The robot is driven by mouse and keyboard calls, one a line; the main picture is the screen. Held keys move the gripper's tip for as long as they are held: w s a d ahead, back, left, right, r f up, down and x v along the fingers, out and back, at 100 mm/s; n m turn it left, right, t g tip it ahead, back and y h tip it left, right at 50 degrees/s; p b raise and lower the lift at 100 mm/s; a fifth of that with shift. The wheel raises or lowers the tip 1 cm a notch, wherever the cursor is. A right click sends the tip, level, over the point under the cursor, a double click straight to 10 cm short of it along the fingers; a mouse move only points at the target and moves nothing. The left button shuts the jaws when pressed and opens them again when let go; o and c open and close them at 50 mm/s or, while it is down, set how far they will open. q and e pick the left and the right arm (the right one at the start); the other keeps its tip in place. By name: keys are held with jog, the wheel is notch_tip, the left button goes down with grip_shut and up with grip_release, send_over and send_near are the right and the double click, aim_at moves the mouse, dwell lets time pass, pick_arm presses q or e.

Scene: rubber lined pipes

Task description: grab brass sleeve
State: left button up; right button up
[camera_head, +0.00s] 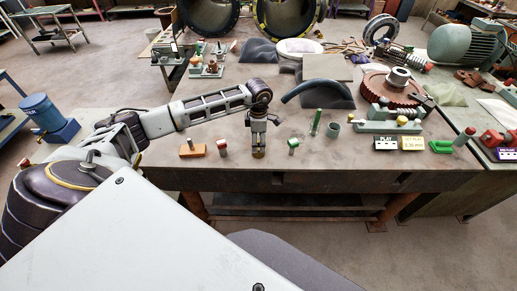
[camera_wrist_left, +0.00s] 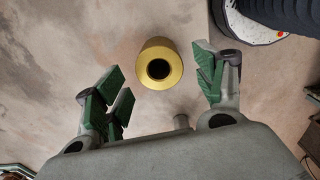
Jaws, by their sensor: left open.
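The brass sleeve (camera_wrist_left: 160,62) is a short gold ring with a dark bore, standing upright on the workbench. In the left wrist view it sits between the green-padded fingers of my left gripper (camera_wrist_left: 162,84), slightly beyond their tips in the picture, with a visible gap on both sides. In the head view my left gripper (camera_head: 259,143) points down near the bench's front edge, and the sleeve (camera_head: 258,153) shows small and partly covered under its fingers. The left gripper is open and empty. My right gripper is not in view.
On the workbench (camera_head: 225,175), an orange block (camera_head: 192,150) and small green-topped tool (camera_head: 293,146) stand near the gripper. A green upright handle (camera_head: 315,122) and grey cup (camera_head: 333,129) are further right.

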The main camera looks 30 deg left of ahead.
pick_arm(q)
jog(key=shift+f+p, duration=0.4)
jog(key=shift+f, duration=1.3)
jog(key=shift+w, duration=0.1)
jog(key=c, duration=1.4)
